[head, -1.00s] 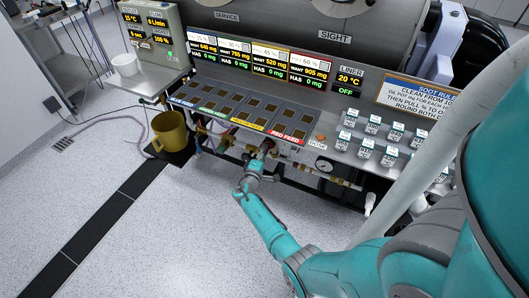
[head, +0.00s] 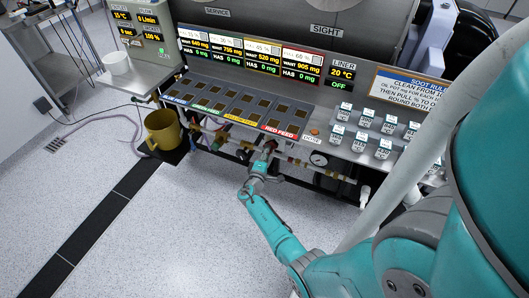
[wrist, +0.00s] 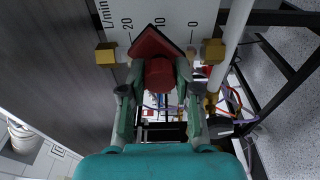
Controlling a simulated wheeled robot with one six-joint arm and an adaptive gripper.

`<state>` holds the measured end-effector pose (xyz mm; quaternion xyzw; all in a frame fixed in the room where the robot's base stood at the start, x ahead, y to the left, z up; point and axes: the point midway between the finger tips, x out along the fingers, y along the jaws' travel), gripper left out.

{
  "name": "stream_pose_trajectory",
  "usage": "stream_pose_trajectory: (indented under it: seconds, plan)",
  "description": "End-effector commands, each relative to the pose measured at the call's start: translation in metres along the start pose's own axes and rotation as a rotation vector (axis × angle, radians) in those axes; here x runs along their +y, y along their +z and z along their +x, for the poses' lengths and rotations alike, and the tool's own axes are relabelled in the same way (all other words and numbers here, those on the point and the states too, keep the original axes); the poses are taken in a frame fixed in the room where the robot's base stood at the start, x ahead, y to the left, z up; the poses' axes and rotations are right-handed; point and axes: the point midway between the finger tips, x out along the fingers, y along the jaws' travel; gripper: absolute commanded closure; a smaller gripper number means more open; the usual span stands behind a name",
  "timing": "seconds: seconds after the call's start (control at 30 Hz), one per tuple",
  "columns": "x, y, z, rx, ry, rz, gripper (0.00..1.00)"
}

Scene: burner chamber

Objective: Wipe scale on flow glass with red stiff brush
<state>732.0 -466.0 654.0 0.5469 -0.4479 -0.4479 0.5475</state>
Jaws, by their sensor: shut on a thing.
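My gripper (wrist: 157,82) is shut on the red brush (wrist: 158,70), one finger on each side of its round red body. The brush's wedge-shaped red head points at a pale scale plate (wrist: 172,14) marked L/min with 20, 10 and 0. Brass fittings sit to the left (wrist: 106,53) and right (wrist: 212,52) of the brush. The flow glass between them is hidden behind the brush, so I cannot tell whether they touch. In the head view my gripper (head: 264,158) is small, just below the red feed label (head: 281,130).
A pale pipe (wrist: 236,35) and dark bars stand close to the right in the wrist view. Pipes and a round gauge (head: 318,159) line the panel's underside. A yellow mug (head: 163,130) stands to the left. The speckled floor in front is clear.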

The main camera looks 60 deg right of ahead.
Motion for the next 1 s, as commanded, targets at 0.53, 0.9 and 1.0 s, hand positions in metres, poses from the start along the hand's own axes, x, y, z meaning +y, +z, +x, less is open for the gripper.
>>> stream_pose_trajectory:
  seconds: [0.53,0.9,1.0]
  plan:
    - [-0.017,-0.010,0.005,0.000,0.000,0.002,0.96]
    - [-0.016,-0.038,0.007,0.001,0.002,0.002,0.96]
    - [-0.016,-0.041,0.007,0.001,0.002,0.002,0.96]
